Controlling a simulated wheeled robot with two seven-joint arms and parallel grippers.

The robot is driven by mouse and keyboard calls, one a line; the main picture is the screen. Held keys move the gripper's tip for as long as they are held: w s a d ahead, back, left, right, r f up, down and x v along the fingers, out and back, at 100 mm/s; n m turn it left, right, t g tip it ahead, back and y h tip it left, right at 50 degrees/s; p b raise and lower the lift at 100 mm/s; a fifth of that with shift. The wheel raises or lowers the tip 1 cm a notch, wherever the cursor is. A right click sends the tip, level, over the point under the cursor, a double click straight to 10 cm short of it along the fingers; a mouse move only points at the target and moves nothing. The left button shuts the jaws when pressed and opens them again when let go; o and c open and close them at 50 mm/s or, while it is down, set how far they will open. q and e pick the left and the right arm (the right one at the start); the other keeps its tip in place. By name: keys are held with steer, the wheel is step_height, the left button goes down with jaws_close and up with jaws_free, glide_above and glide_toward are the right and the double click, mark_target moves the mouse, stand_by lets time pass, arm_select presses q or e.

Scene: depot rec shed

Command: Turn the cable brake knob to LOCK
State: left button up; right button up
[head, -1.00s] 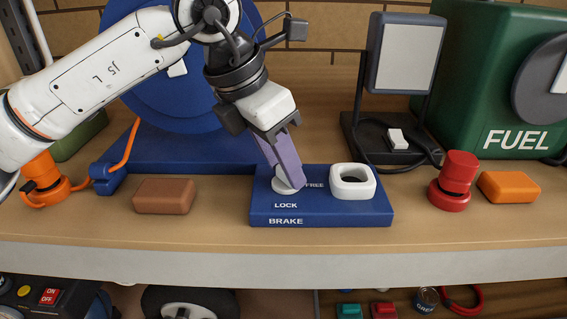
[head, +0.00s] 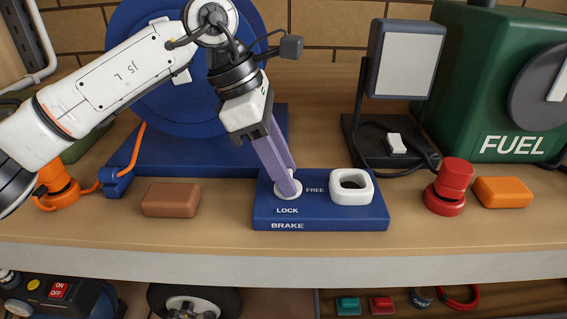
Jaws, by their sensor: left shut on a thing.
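The blue brake panel (head: 330,213) sits near the front edge of the bench, with the labels FREE, LOCK and BRAKE. The small pale brake knob (head: 288,194) is on its left part, between and left of the labels FREE and LOCK. My left gripper (head: 287,184) comes down onto the knob from above with its purple fingers, shut on it. The fingers cover much of the knob, so its exact pointing is hard to tell. A white ring-shaped piece (head: 352,187) is on the panel's right part. My right gripper is not in view.
A brown block (head: 171,199) lies left of the panel. A red knob-like piece (head: 449,187) and an orange block (head: 503,192) stand to the right. Behind are a blue cable reel (head: 190,149), a lamp (head: 405,60) and a green FUEL tank (head: 480,100).

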arm_select(q)
steer(key=shift+r, duration=0.1)
stand_by(0.3)
steer(key=o, duration=1)
steer(key=shift+o, duration=0.2)
steer(key=v, duration=1)
steer(key=shift+a, duration=0.15)
